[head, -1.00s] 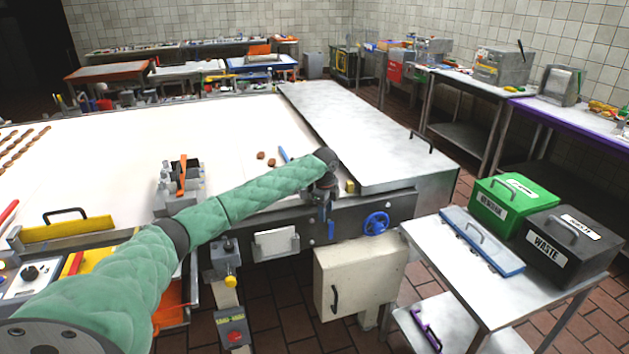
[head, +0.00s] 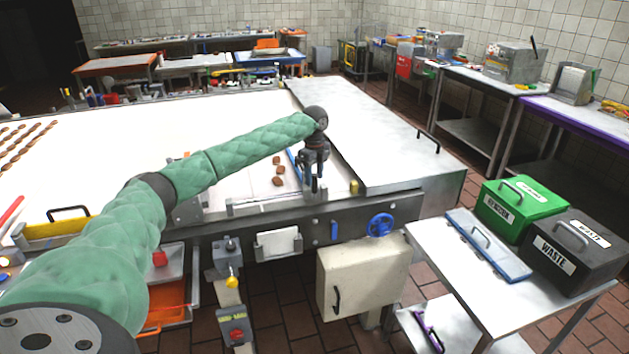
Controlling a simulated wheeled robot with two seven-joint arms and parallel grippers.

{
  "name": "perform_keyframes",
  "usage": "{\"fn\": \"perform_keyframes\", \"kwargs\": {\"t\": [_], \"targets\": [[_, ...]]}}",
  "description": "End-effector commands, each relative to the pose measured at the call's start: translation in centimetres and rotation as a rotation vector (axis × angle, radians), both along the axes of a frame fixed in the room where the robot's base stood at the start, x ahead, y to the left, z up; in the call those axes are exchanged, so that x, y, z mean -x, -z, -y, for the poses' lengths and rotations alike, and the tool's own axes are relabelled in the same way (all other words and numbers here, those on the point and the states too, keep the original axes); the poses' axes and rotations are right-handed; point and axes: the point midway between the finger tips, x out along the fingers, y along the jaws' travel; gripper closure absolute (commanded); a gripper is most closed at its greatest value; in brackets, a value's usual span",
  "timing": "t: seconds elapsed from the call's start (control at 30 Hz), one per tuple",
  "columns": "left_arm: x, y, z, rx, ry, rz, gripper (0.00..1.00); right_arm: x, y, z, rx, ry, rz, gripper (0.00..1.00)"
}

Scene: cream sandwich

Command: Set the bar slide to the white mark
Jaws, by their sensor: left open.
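My left gripper (head: 314,183) points down over the right end of the white work surface (head: 100,160), near its front edge. It is open, and I see nothing between its fingers. A thin blue bar (head: 294,160) shows just left of the gripper, partly hidden by it. I cannot tell whether they touch. A metal rail (head: 270,205) runs along the front edge below the gripper, with a small yellow block (head: 353,187) to the right. I cannot clearly make out which part is the bar slide, nor a white mark. My right gripper is out of view.
Small brown pieces (head: 277,170) lie left of the gripper. A raised metal cover (head: 375,140) stands to the right. A blue handwheel (head: 380,224) and a cream box (head: 350,275) are on the front side. A side table holds green (head: 520,208) and black (head: 570,255) bins.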

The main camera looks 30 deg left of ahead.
Motion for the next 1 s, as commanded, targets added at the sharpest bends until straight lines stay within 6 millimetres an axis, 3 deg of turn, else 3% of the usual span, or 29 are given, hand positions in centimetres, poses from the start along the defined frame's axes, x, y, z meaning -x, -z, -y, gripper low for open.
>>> {"fn": "perform_keyframes", "kwargs": {"t": [0.3,0.63,0.67,0.87,1.0], "targets": [[0.0,2.9,0.0,-0.001,0.0,0.0,0.59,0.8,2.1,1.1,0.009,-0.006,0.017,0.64],[0.0,3.4,0.0,-0.001,0.0,0.001,0.59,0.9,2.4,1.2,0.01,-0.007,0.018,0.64],[0.0,3.4,0.0,-0.001,0.0,0.001,0.6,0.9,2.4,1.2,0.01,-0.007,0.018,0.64],[0.0,3.4,0.0,-0.001,0.0,0.001,1.0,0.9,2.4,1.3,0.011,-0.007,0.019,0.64],[0.0,3.3,0.0,-0.001,0.0,0.001,1.0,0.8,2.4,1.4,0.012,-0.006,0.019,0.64]]}}
